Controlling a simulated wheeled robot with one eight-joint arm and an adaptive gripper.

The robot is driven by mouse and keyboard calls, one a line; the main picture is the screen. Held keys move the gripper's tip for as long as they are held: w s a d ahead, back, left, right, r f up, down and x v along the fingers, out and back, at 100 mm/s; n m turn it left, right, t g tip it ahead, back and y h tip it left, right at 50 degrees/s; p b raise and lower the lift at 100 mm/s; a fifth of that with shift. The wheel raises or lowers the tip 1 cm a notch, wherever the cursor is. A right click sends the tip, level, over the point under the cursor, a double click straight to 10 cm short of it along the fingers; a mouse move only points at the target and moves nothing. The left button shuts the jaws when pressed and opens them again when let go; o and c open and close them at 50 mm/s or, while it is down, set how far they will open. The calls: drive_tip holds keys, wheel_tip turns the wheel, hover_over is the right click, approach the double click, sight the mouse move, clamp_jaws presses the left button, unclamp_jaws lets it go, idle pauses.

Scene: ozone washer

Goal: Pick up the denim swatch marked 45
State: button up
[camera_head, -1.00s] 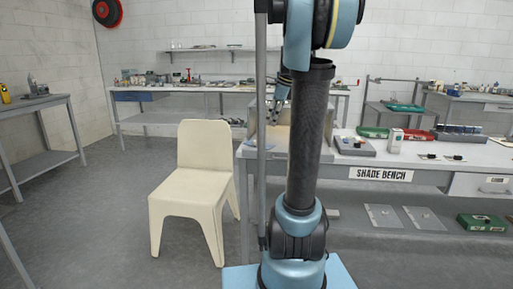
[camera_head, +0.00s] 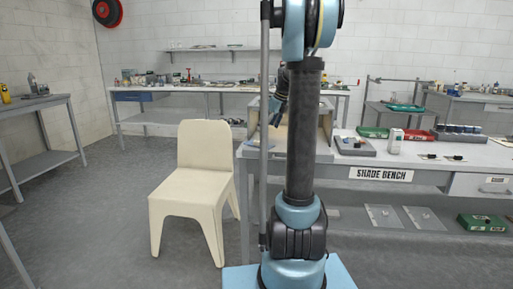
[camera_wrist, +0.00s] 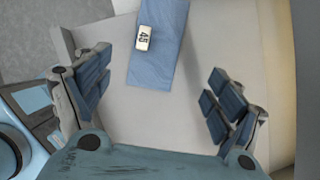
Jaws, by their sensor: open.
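The denim swatch (camera_wrist: 157,67) is a blue strip of cloth in the wrist view, lying on a pale surface near the top middle. It carries a white tag (camera_wrist: 143,38) with the number 45. My gripper (camera_wrist: 156,97) is open, its two padded fingers wide apart on either side of the picture. The swatch's lower end shows between and a little beyond the fingers, with nothing held. In the head view my gripper is partly hidden behind my arm, at the open grey box on the bench. The swatch cannot be made out there.
The open box (camera_head: 325,121) has side walls close to my gripper. The shade bench (camera_head: 430,158) holds a grey tray (camera_head: 354,148), a white bottle (camera_head: 395,141) and small boxes to the right. A cream chair (camera_head: 195,190) stands left of the bench, with open floor beyond.

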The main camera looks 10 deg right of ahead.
sight(261, 144)
drive_tip(key=shift+x, duration=3.9)
drive_tip(key=shift+s+a, duration=0.1)
drive_tip(key=shift+a, duration=0.05)
drive_tip(key=c, duration=1.1)
